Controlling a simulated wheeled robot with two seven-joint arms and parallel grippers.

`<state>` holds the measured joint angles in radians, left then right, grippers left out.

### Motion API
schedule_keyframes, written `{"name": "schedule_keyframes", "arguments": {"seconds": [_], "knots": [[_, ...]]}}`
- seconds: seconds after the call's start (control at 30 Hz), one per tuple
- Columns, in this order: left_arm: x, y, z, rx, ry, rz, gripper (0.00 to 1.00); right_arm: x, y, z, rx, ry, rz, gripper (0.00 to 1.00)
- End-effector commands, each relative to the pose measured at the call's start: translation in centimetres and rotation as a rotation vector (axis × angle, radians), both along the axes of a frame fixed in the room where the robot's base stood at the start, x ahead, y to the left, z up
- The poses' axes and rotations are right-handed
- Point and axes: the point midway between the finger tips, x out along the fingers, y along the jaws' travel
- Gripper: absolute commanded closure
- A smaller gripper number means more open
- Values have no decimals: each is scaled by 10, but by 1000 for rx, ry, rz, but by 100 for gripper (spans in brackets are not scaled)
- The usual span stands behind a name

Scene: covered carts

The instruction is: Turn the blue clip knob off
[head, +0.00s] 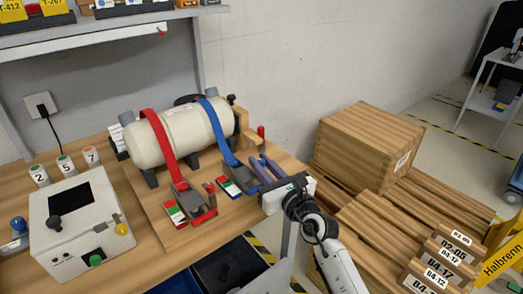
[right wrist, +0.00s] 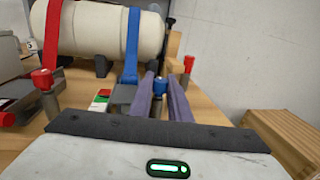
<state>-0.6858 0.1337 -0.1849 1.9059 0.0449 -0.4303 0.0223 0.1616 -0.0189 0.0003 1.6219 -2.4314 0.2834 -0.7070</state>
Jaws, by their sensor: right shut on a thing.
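A white tank (head: 185,130) lies on the wooden workbench under a red strap (head: 160,140) and a blue strap (head: 213,128). The blue strap runs down to a grey clip (head: 242,178), beside which is a plate (head: 228,187) coloured red, white and green. The blue knob (right wrist: 160,86) shows in the right wrist view on top of a post, between my right fingers. My right gripper (head: 259,162) reaches in from the right and is shut on it. In the head view the knob is hidden by the fingers. My left gripper is out of view.
A red knob (right wrist: 43,79) stands by the red strap's clip, left of my right gripper; another red knob (right wrist: 188,63) is behind it. A white control box (head: 75,225) stands at the left. Wooden crates (head: 368,145) are at the right.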

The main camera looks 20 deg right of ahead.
Motion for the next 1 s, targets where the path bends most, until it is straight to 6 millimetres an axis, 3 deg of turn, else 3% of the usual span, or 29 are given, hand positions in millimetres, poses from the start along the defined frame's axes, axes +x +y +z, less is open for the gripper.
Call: {"name": "schedule_keyframes", "arguments": {"seconds": [0.1, 0.4, 0.43, 0.53, 0.83, 1.0], "knots": [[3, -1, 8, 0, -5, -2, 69, 0, -1, 2, -1, -2, -19, 100], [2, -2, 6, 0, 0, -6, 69, 0, -1, 1, -3, -4, -20, 100], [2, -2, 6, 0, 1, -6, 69, 0, -1, 1, -3, -4, -20, 78], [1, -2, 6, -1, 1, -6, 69, 0, -1, 1, -3, -2, -19, 65], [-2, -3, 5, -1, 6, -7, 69, -2, 0, 0, -3, -2, -18, 65], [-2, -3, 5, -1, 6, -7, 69, -20, -3, -1, -1, 0, -19, 65]]}}
